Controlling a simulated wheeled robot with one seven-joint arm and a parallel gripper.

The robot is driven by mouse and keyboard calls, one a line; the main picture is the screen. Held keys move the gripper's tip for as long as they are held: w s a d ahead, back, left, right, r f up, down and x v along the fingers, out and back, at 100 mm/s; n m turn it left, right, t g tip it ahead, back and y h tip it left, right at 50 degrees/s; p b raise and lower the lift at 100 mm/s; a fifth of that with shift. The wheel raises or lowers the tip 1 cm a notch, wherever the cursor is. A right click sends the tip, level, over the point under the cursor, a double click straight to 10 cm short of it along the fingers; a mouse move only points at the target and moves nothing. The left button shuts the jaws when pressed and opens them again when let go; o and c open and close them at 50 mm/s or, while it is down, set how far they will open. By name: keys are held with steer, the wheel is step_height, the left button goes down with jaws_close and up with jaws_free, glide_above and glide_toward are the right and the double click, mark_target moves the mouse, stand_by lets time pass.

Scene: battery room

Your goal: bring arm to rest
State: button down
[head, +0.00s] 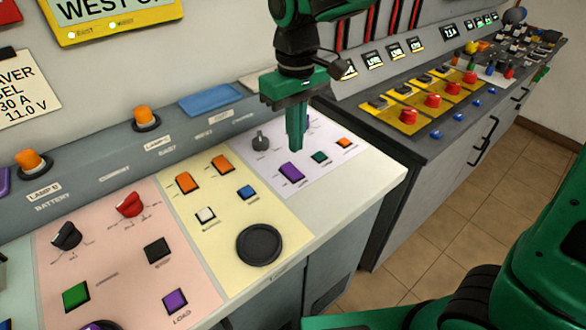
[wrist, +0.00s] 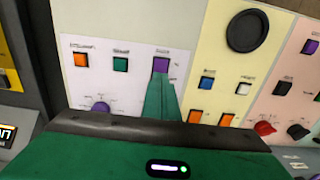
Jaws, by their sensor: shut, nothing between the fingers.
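My gripper (head: 295,150) is green, points down and is shut, with nothing between its fingers. In the head view it hangs over the white panel section (head: 345,168) at the right end of the near console. Its fingertips appear close to a purple button (head: 291,172); I cannot tell whether they touch it. In the wrist view the shut fingers (wrist: 161,85) overlap the lower edge of the purple button (wrist: 160,66). A green button (head: 319,157), an orange button (head: 344,143) and a dark knob (head: 260,141) are nearby.
The yellow panel section (head: 215,232) with a round black disc (head: 259,244) and the pink section (head: 120,277) lie to the left. A second console (head: 425,110) with red buttons stands at the right. Tiled floor (head: 445,210) shows in front of it.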

stand_by(0.3)
steer(key=s+d+m, duration=0.2)
steer(key=d+m, duration=0.1)
steer(key=d, duration=0.8)
steer(key=s+d+m, duration=0.3)
steer(key=d, duration=0.9)
steer(key=s+d+f+m, duration=0.4)
steer(key=s+d+m, duration=0.3)
steer(key=s+d, duration=0.5)
steer(key=s, duration=0.4)
steer(key=shift+d, duration=0.35)
